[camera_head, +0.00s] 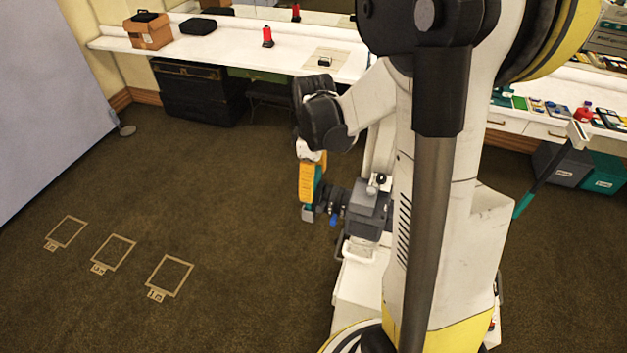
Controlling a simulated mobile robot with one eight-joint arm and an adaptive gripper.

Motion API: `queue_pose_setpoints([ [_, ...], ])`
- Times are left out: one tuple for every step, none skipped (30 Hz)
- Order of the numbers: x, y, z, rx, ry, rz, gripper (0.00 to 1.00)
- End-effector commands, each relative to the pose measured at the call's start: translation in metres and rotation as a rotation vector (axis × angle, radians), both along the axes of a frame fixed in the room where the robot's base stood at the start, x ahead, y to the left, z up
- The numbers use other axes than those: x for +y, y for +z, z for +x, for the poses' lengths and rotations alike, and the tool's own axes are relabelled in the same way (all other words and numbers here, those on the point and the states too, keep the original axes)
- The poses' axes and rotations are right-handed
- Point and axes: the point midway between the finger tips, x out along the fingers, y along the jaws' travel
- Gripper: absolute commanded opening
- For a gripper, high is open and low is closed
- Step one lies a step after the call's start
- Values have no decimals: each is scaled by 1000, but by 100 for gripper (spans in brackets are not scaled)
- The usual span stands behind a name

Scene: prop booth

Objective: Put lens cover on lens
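My gripper (310,212) hangs at the end of my arm, low in front of the white counter (205,48), with orange and teal parts above its grey tip. Its fingers are too small and dark to tell whether they are open or shut, or whether they hold anything. A grey box-like device (368,208) with knobs and a blue part is just right of the tip; I cannot tell whether they touch. A small black object (324,61) sits inside a tan outline on the counter. I cannot identify the lens or the lens cover for sure.
A brown box (149,31), a black case (198,26) and a red-and-black item (267,37) stand on the counter. Black cases (200,95) are stored beneath it. Taped outlines (113,253) mark the open floor at left. Bins (563,165) stand at right.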

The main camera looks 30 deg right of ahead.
Motion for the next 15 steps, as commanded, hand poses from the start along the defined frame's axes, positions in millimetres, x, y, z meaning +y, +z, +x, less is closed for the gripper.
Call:
queue_pose_setpoints([
  [0,-3,0,0,0,0,46],
  [0,-4,0,0,0,0,46],
  [0,-4,0,0,0,0,46],
  [0,-4,0,0,0,0,46],
  [0,-4,0,0,0,0,46],
  [0,-4,0,0,0,0,46],
  [0,-4,0,0,0,0,46],
  [0,-4,0,0,0,0,46],
  [0,-4,0,0,0,0,46],
  [0,-4,0,0,0,0,46],
  [0,-4,0,0,0,0,46],
  [0,-4,0,0,0,0,46],
  [0,-4,0,0,0,0,46],
  [0,-4,0,0,0,0,46],
  [0,-4,0,0,0,0,89],
])
